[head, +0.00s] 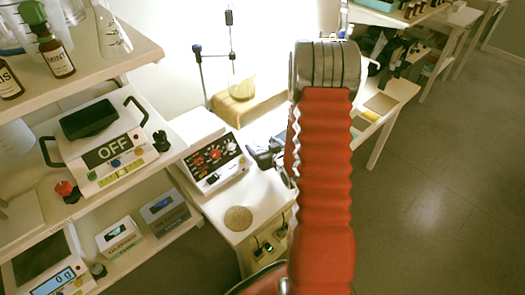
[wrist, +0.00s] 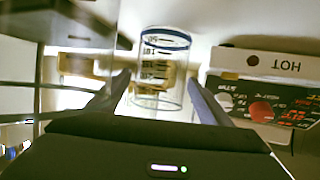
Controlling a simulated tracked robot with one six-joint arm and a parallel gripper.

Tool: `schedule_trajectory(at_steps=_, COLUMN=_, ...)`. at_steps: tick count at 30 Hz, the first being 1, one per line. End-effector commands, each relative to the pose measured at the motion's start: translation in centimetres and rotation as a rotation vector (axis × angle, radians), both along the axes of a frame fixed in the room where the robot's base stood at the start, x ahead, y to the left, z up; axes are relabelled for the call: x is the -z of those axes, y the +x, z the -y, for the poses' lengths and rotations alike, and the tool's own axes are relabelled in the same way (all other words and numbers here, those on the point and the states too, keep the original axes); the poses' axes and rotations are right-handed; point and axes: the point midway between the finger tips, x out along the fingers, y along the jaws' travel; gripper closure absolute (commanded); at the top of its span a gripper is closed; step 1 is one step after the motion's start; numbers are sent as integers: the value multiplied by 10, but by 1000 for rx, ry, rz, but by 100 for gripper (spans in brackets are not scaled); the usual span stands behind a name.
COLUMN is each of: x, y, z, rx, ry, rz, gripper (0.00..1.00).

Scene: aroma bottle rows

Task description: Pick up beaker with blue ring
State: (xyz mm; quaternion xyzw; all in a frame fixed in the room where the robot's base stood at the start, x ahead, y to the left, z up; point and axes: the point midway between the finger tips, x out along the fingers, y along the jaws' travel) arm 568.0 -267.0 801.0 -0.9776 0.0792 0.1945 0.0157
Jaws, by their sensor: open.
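The clear glass beaker with a blue ring (wrist: 166,38) stands ahead of my gripper in the wrist view, with dark graduation marks on its side. My gripper (wrist: 159,77) is open, with one finger to the left and one to the right of the beaker's lower part. Whether the fingers touch the glass cannot be told. In the head view my gripper (head: 264,155) is partly hidden behind my red arm, above the white bench. I cannot make out the beaker in the head view.
A white device marked HOT (wrist: 272,64) stands close on the right in the wrist view; it also shows in the head view (head: 213,162). A flask (head: 241,88) is above a tan block (head: 235,108). A round cork-coloured disc (head: 238,218) lies at the bench's front.

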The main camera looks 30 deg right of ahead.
Motion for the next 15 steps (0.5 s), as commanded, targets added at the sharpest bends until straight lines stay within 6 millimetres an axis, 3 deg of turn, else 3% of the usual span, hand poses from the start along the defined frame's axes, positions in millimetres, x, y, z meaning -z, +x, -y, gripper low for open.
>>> schedule_trajectory(at_steps=6, x=0, y=-1, z=1, rx=2, ry=0, rz=0, gripper=28)
schedule_trajectory(at_steps=15, x=0, y=-1, z=1, rx=3, ry=0, rz=0, gripper=49)
